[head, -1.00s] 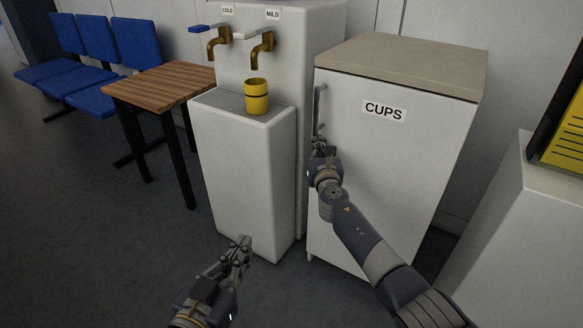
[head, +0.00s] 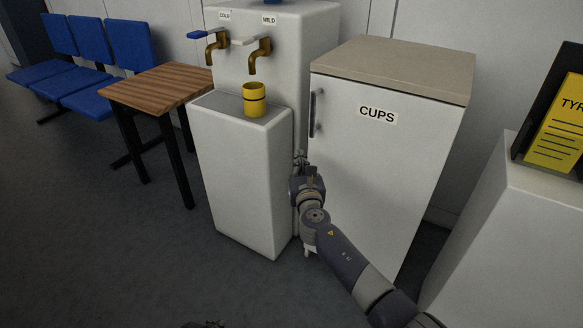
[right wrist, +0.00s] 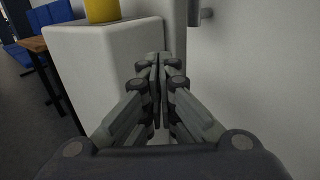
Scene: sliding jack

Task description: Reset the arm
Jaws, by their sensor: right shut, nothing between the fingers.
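My right gripper (head: 300,158) is shut and empty. In the head view it shows in front of the gap between the white pedestal and the cups cabinet (head: 390,170), lower than the cabinet's dark handle (head: 316,112). In the right wrist view the closed fingers (right wrist: 158,60) point forward, with nothing between them. My right arm comes in from the bottom right of the head view.
A yellow cup (head: 254,99) stands upright on the white pedestal (head: 240,175) below the taps (head: 259,55). A wooden table (head: 160,88) and blue chairs (head: 80,65) are at the left. A white counter (head: 515,240) with a yellow sign is at the right. The floor at front left is clear.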

